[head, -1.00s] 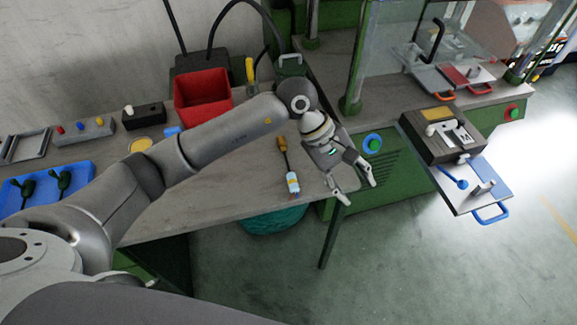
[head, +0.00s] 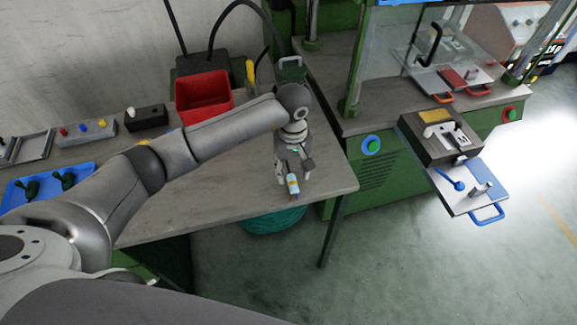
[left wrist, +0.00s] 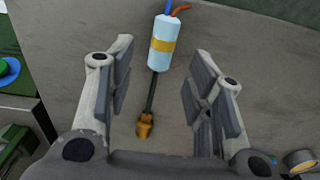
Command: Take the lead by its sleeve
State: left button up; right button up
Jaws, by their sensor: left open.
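The lead lies on the grey bench near its right end. Its sleeve (head: 293,187) is pale blue-white with a yellow band. In the left wrist view the sleeve (left wrist: 160,57) has blue and red wires at its far end and a dark cable with a brass-coloured end (left wrist: 145,126) at the near end. My left gripper (head: 292,177) is open and points down over the lead. In the wrist view its fingers (left wrist: 163,80) stand on either side of the lead, with clear gaps; the sleeve lies near and beyond the fingertips. My right gripper is not seen.
A red bin (head: 203,97) stands at the back of the bench (head: 235,190). A blue tray (head: 85,172) with green-handled items is at the left. A press with a dark block (head: 437,148) and a blue-handled plate (head: 470,205) stands to the right. The bench's front edge is close to the lead.

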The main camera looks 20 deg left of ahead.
aim_at(291, 176)
pick_arm(q)
jog(key=shift+w+a+f+p, duration=0.1)
jog(key=shift+f+p, duration=0.15)
jog(key=shift+f, duration=0.75)
jog(key=shift+w+a+f+p, duration=0.1)
jog(key=shift+f+p, duration=0.15)
jog(key=shift+f, duration=0.7)
jog(key=shift+c, duration=0.4)
grip_shut()
jog(key=shift+r, duration=0.1)
